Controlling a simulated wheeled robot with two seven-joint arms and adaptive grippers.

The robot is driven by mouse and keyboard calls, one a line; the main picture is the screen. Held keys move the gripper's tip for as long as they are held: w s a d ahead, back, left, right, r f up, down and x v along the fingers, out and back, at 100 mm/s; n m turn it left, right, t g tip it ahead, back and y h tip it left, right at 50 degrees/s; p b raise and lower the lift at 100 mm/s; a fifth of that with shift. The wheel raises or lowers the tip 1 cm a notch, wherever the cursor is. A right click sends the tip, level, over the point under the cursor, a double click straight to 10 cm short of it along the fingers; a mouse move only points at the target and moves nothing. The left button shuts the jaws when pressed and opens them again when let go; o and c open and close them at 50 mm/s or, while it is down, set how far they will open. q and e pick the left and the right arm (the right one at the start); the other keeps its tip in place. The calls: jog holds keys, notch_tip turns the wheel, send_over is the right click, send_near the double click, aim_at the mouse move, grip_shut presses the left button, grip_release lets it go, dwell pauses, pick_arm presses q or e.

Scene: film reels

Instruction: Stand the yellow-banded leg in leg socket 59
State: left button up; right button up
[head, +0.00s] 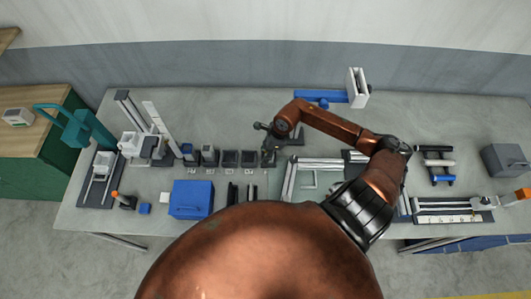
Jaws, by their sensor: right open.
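My right gripper (266,135) is open above the right end of a row of dark square holders (230,158). Small white labels lie in front of the holders; their numbers are too small to read, so I cannot tell which is leg socket 59. A dark upright piece stands just below the gripper, and I cannot tell whether the fingers are around it. Several short dark rods (233,192) stand or lie in front of the row. I cannot make out a yellow band on any leg. My left gripper is not in view.
A blue box (191,199) sits at the front left. A metal frame (290,184) lies mid-table, partly behind my arm. A rack with black, white and blue rods (437,163) and a grey box (505,160) are at the right.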

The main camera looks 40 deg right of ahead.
jog(key=shift+r, duration=0.2)
jog(key=b+v, duration=0.2)
jog(key=v, duration=0.9)
jog(key=shift+d+r, duration=0.1)
jog(key=shift+r, duration=0.35)
